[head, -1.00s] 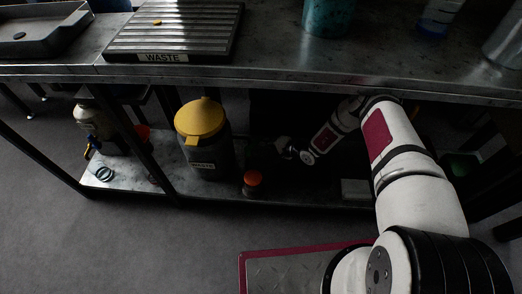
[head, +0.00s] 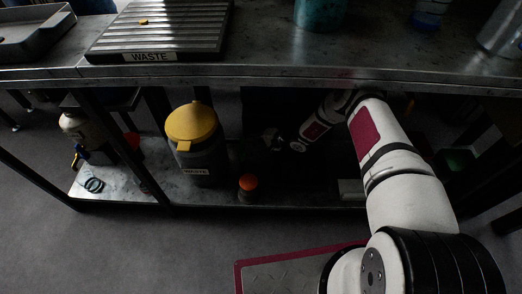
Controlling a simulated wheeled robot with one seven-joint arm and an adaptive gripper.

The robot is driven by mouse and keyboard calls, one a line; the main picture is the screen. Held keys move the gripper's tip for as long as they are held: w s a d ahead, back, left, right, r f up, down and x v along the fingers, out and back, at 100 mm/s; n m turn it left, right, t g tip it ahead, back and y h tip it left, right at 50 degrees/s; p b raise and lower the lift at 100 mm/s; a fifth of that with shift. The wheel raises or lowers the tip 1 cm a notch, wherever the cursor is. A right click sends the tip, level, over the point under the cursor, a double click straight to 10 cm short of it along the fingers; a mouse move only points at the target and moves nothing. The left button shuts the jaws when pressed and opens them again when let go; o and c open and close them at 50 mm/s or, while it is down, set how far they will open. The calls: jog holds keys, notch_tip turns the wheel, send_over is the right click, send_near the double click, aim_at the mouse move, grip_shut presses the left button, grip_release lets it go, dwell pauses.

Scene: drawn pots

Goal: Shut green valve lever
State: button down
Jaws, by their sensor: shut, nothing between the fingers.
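My gripper (head: 270,142) is on the lower shelf under the bench, in deep shadow to the right of the yellow-lidded waste container. Its fingers are small and dark, and they look shut and empty. I cannot make out a green valve lever near it; the space around the fingers is too dark. A dim greenish shape (head: 244,150) lies just left of the fingers, between them and the container, but I cannot tell what it is or whether they touch.
The grey waste container (head: 204,160) with its yellow funnel lid (head: 191,123) and an orange-capped bottle (head: 248,184) stand close to my gripper. A pale jug (head: 80,128) with a blue tap stands far left. The bench top (head: 260,70) overhangs my arm.

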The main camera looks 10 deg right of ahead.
jog(key=shift+w+a+r, duration=0.1)
jog(key=shift+a, duration=0.2)
dwell(0.4)
jog(key=s+d, duration=0.8)
jog(key=d, duration=0.2)
jog(key=shift+d+r, duration=0.15)
jog(key=shift+d, duration=0.2)
jog(key=shift+s+d, duration=0.1)
jog(key=shift+d, duration=0.05)
